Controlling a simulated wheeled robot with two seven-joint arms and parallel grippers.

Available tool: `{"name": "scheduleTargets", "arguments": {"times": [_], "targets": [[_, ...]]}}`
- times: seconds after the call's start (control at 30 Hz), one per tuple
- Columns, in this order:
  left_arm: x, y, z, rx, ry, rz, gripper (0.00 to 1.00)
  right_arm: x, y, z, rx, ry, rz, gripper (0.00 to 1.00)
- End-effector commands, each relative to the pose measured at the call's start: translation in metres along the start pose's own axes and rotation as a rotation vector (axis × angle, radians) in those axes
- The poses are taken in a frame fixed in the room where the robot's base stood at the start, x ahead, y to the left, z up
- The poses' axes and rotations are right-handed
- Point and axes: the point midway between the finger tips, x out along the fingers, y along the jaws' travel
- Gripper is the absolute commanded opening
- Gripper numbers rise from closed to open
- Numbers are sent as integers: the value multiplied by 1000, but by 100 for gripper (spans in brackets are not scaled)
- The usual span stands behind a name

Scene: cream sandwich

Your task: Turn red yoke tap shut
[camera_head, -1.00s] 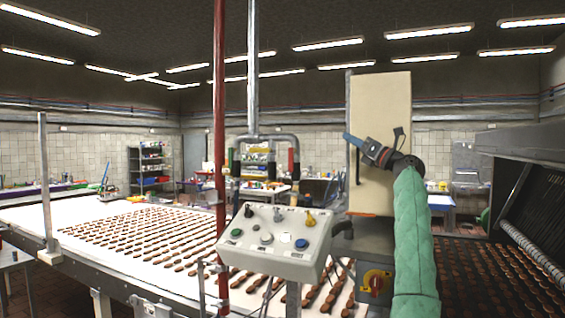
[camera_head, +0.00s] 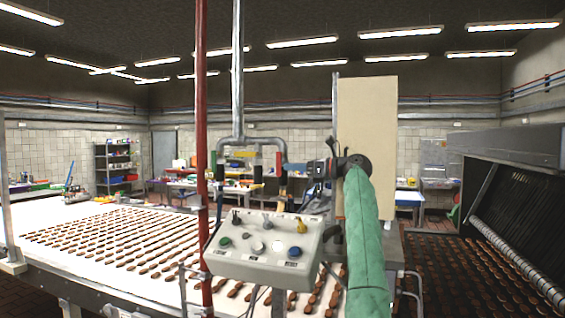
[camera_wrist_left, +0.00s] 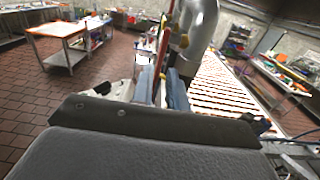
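The red tap (camera_head: 279,163) is a short upright red handle on the right leg of the grey yoke pipe (camera_head: 252,142), above the control panel. My left gripper (camera_head: 312,168) is just right of the tap in the head view, pointing left, with a visible gap between them. In the left wrist view the blue-padded fingers (camera_wrist_left: 162,88) stand apart with a narrow gap. A thin red upright shows in line with that gap; I cannot tell whether it is the tap or the red pipe. The grey pipe (camera_wrist_left: 199,32) rises close by. My right gripper is out of view.
The control panel (camera_head: 262,250) with buttons stands below the yoke. A red pipe (camera_head: 202,120) rises left of it. A cream cabinet (camera_head: 369,120) is behind my arm. The conveyor (camera_head: 50,217) carries rows of biscuits. A green tap (camera_head: 213,166) is on the yoke's left.

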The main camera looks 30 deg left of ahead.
Motion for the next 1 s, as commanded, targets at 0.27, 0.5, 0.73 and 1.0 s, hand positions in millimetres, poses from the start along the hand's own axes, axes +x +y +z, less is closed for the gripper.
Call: {"name": "scheduleTargets", "arguments": {"times": [0.27, 0.5, 0.73, 1.0], "targets": [[33, 0, 4, 0, -1, 0, 15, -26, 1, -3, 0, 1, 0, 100], [38, 0, 1, -1, -2, -1, 15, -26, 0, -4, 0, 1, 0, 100], [38, 0, 1, -1, -2, -1, 0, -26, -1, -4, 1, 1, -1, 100], [38, 0, 2, -1, 4, -1, 0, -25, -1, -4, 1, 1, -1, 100]]}}
